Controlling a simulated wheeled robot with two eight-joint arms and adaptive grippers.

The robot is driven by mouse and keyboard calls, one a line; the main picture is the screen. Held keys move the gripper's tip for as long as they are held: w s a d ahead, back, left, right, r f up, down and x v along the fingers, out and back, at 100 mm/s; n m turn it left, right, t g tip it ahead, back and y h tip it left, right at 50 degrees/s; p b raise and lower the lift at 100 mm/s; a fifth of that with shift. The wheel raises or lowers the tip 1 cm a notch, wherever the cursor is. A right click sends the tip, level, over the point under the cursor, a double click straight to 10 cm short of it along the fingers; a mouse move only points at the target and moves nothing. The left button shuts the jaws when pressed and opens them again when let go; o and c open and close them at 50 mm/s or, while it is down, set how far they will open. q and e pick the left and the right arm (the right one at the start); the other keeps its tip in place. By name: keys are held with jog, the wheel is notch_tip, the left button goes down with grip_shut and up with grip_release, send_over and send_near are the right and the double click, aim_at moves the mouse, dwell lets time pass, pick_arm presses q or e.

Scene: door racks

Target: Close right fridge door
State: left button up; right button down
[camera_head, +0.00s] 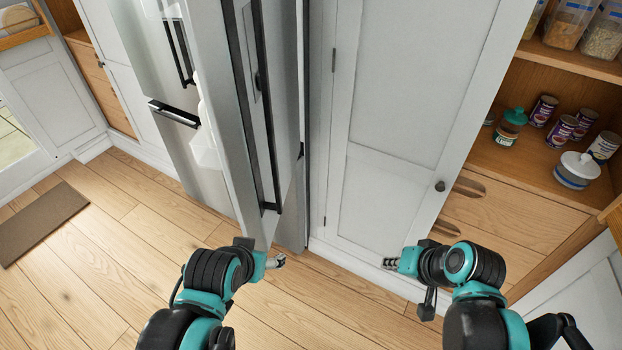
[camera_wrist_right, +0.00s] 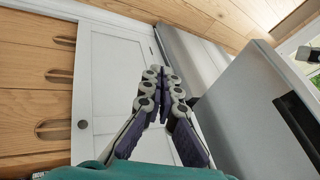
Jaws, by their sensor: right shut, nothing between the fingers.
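The right fridge door (camera_head: 226,110) stands open, jutting out from the fridge toward me. Its white inner shelves face left and its dark long handle (camera_head: 264,130) is on the right side. In the right wrist view the door (camera_wrist_right: 252,110) is a grey panel at the right, with the dark handle (camera_wrist_right: 299,125) on it. My right gripper (camera_head: 388,263) is to the right of the door, apart from it, in front of the white cabinet; its fingers (camera_wrist_right: 165,78) are shut and empty. My left gripper (camera_head: 277,262) is near the door's lower end; its finger opening is too small to judge.
A tall white cabinet door (camera_head: 400,130) with a round knob stands right of the fridge. Open shelves (camera_head: 530,160) with cans and jars are at the far right. The wooden floor (camera_head: 120,240) is clear on the left, apart from a brown mat (camera_head: 42,222).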

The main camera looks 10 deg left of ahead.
jog(key=w+a+r+n+g+y+p, duration=0.1)
jog(key=w+a+r+g+y+p, duration=0.1)
jog(key=w+a+r+y+p, duration=0.35)
jog(key=w+a+r+g+y+p, duration=0.2)
jog(key=w+a+r+g+y, duration=0.1)
jog(key=r+y, duration=0.6)
jog(key=a+b, duration=0.3)
jog(key=a, duration=1.1)
jog(key=shift+a, duration=0.2)
jog(key=shift+s+a, duration=0.1)
